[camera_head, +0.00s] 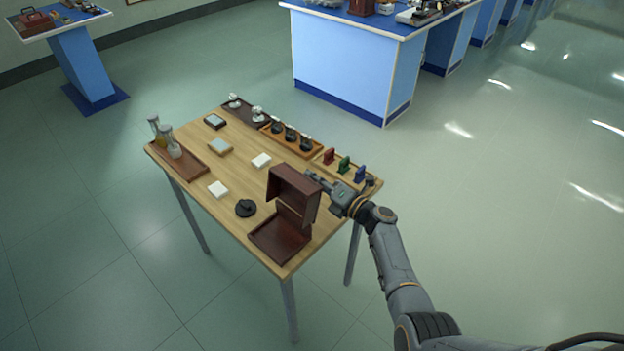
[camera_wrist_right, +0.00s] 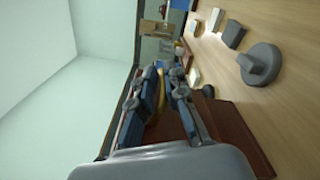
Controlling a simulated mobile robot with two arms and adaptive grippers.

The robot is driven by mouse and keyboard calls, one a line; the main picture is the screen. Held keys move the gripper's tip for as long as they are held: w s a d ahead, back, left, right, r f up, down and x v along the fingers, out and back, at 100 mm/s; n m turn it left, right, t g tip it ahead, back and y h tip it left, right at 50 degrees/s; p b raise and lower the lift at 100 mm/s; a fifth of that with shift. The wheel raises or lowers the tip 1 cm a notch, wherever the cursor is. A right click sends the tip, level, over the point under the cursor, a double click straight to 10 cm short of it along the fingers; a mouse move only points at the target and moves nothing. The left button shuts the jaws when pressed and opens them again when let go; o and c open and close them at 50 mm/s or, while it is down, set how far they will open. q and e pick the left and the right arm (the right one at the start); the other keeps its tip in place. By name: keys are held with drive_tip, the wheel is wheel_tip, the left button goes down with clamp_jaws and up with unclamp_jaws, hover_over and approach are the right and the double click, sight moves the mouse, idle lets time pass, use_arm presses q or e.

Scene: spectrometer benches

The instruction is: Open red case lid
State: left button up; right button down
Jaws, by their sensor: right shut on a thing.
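The red-brown case (camera_head: 280,240) sits at the near right edge of the wooden table. Its lid (camera_head: 295,186) is raised, standing above the rear of the base and overhanging it, so the inside of the base shows. My right gripper (camera_head: 314,181) is at the right side of the raised lid and is shut on it; the exact contact is partly hidden behind the lid. In the right wrist view, the two fingers (camera_wrist_right: 166,74) point away from the camera and the red-brown case (camera_wrist_right: 236,130) shows beside them. My left gripper is not in view.
Red, green and blue pieces (camera_head: 344,164) stand behind my right gripper. A tray with bottles (camera_head: 180,160) is at the left. Open floor surrounds the table.

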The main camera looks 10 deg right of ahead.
drive_tip(key=shift+s+a+f, duration=0.15)
drive_tip(key=shift+s+f, duration=0.1)
drive_tip(key=shift+f, duration=0.35)
drive_tip(key=c, duration=1.4)
unclamp_jaws()
drive_tip(key=shift+c, duration=0.2)
drive_tip(key=shift+r, duration=0.1)
drive_tip(key=v, duration=1.1)
drive_tip(key=shift+s+d+r, duration=0.2)
drive_tip(key=shift+s+d, duration=0.05)
drive_tip(key=shift+d, duration=0.05)
